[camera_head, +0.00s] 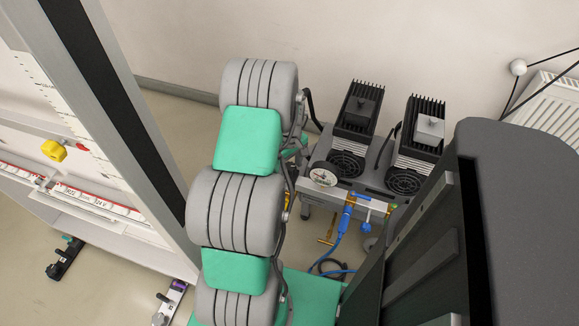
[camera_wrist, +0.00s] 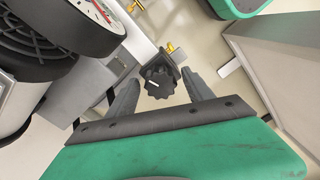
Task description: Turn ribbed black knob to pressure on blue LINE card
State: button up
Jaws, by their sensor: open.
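The ribbed black knob (camera_wrist: 159,80) shows in the wrist view, with a short white pointer mark on its face toward the left. It sits on a dark square body with brass fittings. My gripper (camera_wrist: 159,77) is open, its two dark fingers on either side of the knob in the picture. I cannot tell whether they touch it or how far short of it they are. A round pressure gauge (camera_head: 323,177) shows in the head view, on the front of the compressor; its reading is too small to read. I cannot make out a blue LINE card, and the knob and gripper are hidden in the head view.
The compressor (camera_head: 345,184) with two black finned heads stands by the wall. A blue hose (camera_head: 343,222) and brass fittings hang at its front. In the wrist view, a dark round gauge housing (camera_wrist: 88,40) lies close at upper left. A tall grey-black cabinet (camera_head: 520,220) stands right.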

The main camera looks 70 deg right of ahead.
jog(key=shift+c, duration=0.4)
grip_shut()
jog(key=shift+m, duration=0.3)
